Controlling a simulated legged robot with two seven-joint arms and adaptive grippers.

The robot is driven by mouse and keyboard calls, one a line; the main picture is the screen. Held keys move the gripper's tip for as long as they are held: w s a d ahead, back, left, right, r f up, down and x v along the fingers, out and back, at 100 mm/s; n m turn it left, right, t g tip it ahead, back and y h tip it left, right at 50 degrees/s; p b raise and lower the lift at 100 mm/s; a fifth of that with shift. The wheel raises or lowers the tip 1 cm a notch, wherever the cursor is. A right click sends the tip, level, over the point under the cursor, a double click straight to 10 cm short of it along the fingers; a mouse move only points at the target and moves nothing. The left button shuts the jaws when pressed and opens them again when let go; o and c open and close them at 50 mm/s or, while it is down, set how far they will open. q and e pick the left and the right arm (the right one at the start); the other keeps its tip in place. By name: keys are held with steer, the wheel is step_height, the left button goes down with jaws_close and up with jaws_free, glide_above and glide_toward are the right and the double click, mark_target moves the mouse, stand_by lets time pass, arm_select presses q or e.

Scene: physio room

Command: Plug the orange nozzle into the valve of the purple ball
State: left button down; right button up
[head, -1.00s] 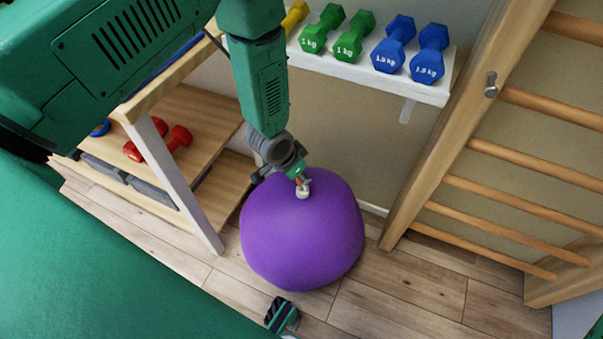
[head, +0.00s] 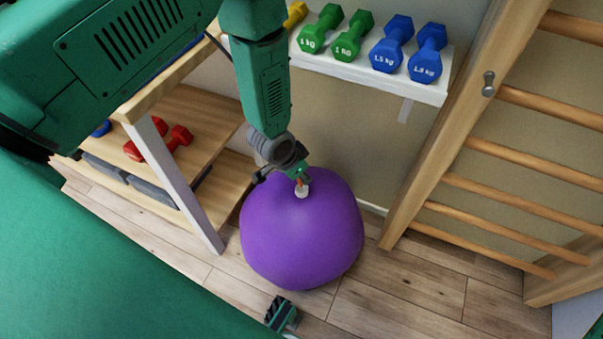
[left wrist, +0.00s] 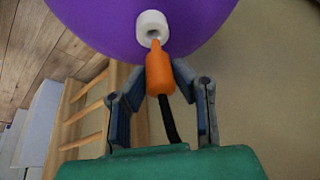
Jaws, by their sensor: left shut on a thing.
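The purple ball (head: 300,240) rests on the floor below my left arm, and its upper part fills the top of the left wrist view (left wrist: 90,22). Its white valve (head: 302,191) is a short ring with a dark hole, seen clearly in the left wrist view (left wrist: 146,22). My left gripper (head: 299,177) is shut on the orange nozzle (left wrist: 160,75), its fingers (left wrist: 158,72) on either side. The nozzle's thin tip points at the valve and overlaps the lower edge of its hole; I cannot tell whether it is inside. A black hose trails behind the nozzle.
A wooden shelf unit (head: 190,195) with red dumbbells (head: 160,143) stands left of the ball. A white wall shelf (head: 350,66) carries green and blue dumbbells behind. Wooden wall bars (head: 480,190) stand to the right. A small green and black object (head: 281,313) shows in front.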

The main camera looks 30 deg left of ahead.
arm_select(q)
steer(key=shift+d, duration=0.25)
steer(key=shift+f+b, duration=0.7)
steer(key=shift+f, duration=0.65)
stand_by(0.6)
steer(key=c, duration=1.3)
jaws_free()
steer(key=shift+o, duration=0.2)
steer(key=shift+r, duration=0.1)
steer(key=shift+r+p, duration=3.1)
steer(key=shift+r, duration=0.35)
steer(key=shift+f, duration=0.1)
